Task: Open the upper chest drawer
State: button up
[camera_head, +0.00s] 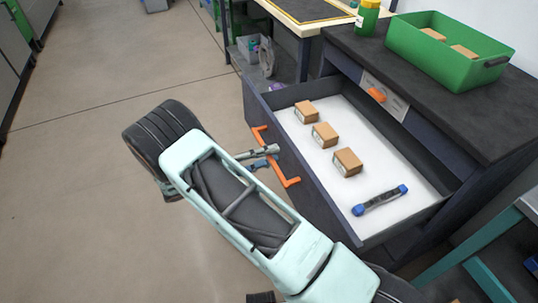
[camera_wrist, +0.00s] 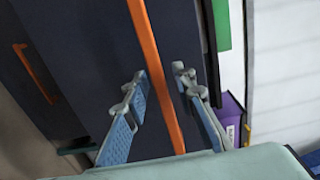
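The chest's dark upper drawer (camera_head: 300,176) stands pulled well out in the head view, showing its white inside. Its orange bar handle (camera_head: 291,182) is on the drawer front and crosses the wrist view as a long orange bar (camera_wrist: 158,70). My gripper (camera_head: 268,156) is at the middle of this handle. In the wrist view my gripper (camera_wrist: 163,88) has its two fingers apart, one on each side of the bar, with visible gaps. I cannot tell how deep the bar sits between them.
In the drawer lie three small brown boxes (camera_head: 325,135) and a blue-ended tool (camera_head: 380,200). A green bin (camera_head: 440,55) and a green bottle with a yellow cap (camera_head: 367,18) stand on the chest top. Another orange handle (camera_wrist: 35,72) shows in the wrist view. The floor at left is clear.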

jog(key=v, duration=1.2)
jog(key=shift+r, duration=0.1)
dwell(0.4)
